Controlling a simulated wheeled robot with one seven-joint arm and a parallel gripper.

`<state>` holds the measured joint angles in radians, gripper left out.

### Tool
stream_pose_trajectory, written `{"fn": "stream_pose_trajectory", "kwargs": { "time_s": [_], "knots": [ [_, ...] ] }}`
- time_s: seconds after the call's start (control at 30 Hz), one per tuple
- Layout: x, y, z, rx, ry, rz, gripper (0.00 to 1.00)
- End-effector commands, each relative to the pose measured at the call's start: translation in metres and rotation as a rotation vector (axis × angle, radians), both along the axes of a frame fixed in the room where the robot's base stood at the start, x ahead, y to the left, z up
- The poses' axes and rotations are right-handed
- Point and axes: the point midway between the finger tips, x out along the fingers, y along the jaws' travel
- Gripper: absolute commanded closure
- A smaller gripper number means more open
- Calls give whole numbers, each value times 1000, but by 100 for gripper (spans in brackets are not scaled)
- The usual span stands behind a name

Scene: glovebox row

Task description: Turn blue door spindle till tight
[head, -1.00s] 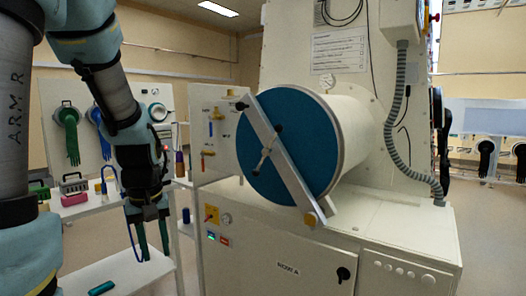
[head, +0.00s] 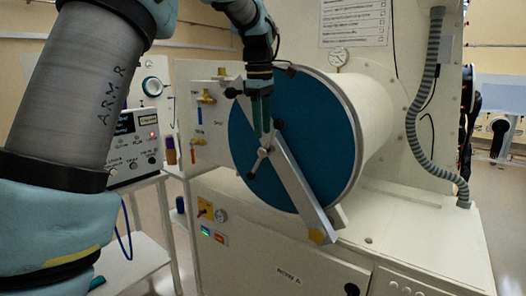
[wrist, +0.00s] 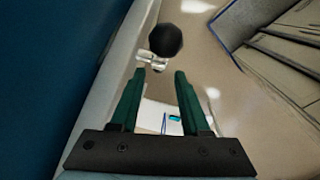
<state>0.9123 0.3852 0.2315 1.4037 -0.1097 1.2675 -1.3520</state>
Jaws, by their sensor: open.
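The blue round door (head: 240,140) closes the end of a white drum, with a grey bar (head: 292,185) slanting across it. At its middle is the spindle (head: 263,153), a silver hub with a slanted cross handle and dark knobs at its ends. My gripper (head: 262,132) points down just above the hub, in front of the door. In the wrist view its green fingers (wrist: 160,74) are apart with nothing between them. A black knob (wrist: 165,40) and silver spindle part (wrist: 152,60) lie just beyond the fingertips. Contact cannot be made out.
A grey hose (head: 412,110) and a gauge (head: 338,57) are on the cabinet at right. A panel with brass valves (head: 205,97) stands left of the door. A white control box (head: 133,150) is farther left. The bar stands close beside my fingers.

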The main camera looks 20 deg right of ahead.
Motion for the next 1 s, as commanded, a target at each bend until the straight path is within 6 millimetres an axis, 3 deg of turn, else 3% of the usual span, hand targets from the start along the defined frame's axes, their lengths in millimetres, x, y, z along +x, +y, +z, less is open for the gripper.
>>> {"fn": "stream_pose_trajectory", "kwargs": {
  "time_s": [0.2,0.43,0.83,1.0],
  "knots": [
    [2,-3,-41,3,3,-1,54],
    [4,-5,-71,1,2,0,54],
    [5,-6,-81,-1,-1,-1,54],
    [5,-6,-81,-1,-1,-1,71]
  ]
}}
